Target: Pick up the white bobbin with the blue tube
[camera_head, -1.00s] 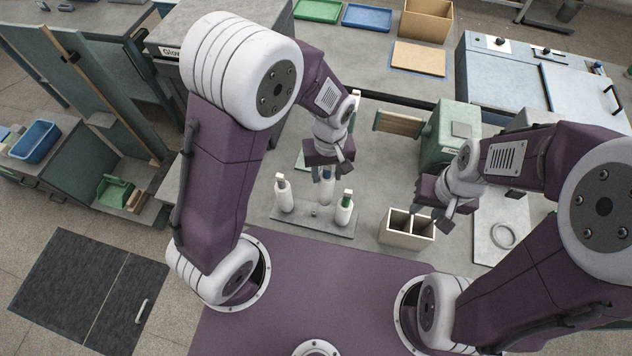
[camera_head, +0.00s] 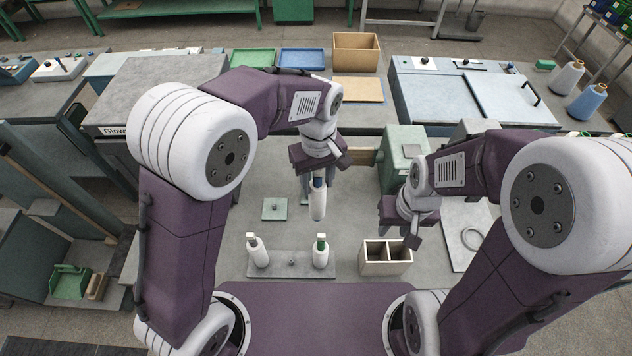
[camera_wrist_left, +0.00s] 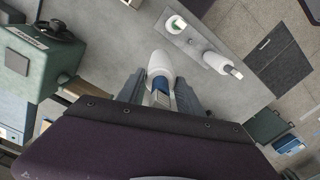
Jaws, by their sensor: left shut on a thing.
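The white bobbin with the blue tube (camera_head: 318,203) hangs upright below my left gripper (camera_head: 315,181) in the head view, clear of the grey holder plate (camera_head: 291,267). In the left wrist view the bobbin (camera_wrist_left: 160,66) shows its white body, and its blue tube (camera_wrist_left: 161,97) is between the fingers. My left gripper is shut on the blue tube. A white bobbin with a green top (camera_head: 320,253) and another white bobbin (camera_head: 257,252) stand on the holder plate. My right gripper (camera_head: 413,236) hangs at the right near a divided box; its finger gap is unclear.
The open two-compartment box (camera_head: 385,268) stands right of the holder plate. A small green plate with a peg (camera_head: 274,209) lies on the grey table. A green machine (camera_head: 403,155) stands behind the right arm. Green (camera_head: 253,57) and blue (camera_head: 302,58) trays lie at the back.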

